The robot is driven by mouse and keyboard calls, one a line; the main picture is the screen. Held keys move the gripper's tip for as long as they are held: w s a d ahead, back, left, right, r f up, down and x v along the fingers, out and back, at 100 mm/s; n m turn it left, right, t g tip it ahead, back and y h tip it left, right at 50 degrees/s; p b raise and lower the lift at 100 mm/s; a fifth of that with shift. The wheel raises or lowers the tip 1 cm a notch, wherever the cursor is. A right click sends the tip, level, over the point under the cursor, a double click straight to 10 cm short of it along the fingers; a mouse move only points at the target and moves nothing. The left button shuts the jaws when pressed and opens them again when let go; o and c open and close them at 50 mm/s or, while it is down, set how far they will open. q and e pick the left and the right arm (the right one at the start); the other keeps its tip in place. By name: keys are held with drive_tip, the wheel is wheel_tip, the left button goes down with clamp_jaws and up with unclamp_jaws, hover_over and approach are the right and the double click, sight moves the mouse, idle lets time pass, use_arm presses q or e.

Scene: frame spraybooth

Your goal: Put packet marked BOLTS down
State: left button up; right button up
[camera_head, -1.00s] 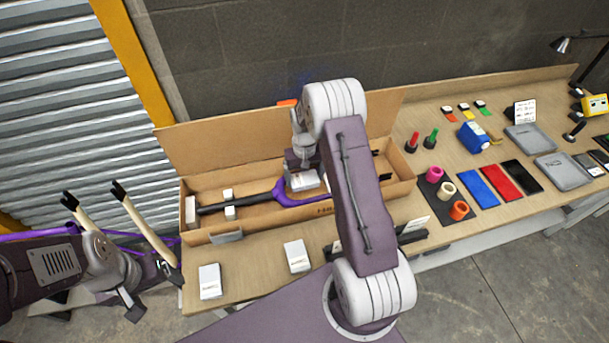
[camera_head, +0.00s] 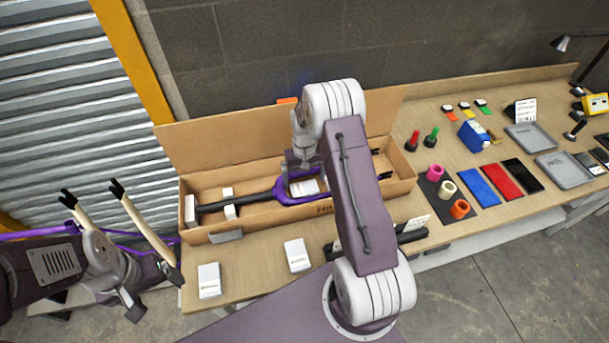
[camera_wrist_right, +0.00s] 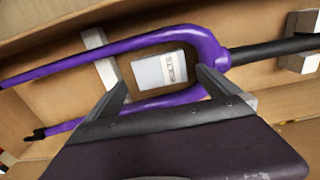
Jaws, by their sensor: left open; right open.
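A white packet (camera_wrist_right: 160,70) with dark print lies inside the cardboard box (camera_head: 205,236), between the two legs of a purple fork (camera_wrist_right: 150,38). It also shows in the head view (camera_head: 305,187). The print looks like BOLTS but is small. My right gripper (camera_wrist_right: 163,84) is open just over the packet, its fingertips apart on either side and holding nothing. In the head view my right arm covers part of the box and the fork's legs. My left gripper (camera_head: 93,194) is open and empty, left of the bench.
Two similar white packets (camera_head: 209,281) (camera_head: 298,256) lie on the bench in front of the box. White blocks (camera_wrist_right: 300,45) (camera_wrist_right: 100,60) stand in the box by the fork.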

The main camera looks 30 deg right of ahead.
sight(304, 188)
wheel_tip(304, 188, up, 13)
drive_tip(key=b, duration=0.1)
drive_tip(key=s+a+f+n, duration=0.1)
drive_tip(key=s+a, duration=0.4)
drive_tip(key=s, duration=0.4)
drive_tip(key=s+a+f+n+t, duration=0.1)
drive_tip(key=s+a+f, duration=0.1)
drive_tip(key=s+a, duration=0.4)
drive_tip(key=s, duration=0.3)
drive_tip(key=shift+s+n, duration=0.25)
drive_tip(key=shift+n, duration=0.05)
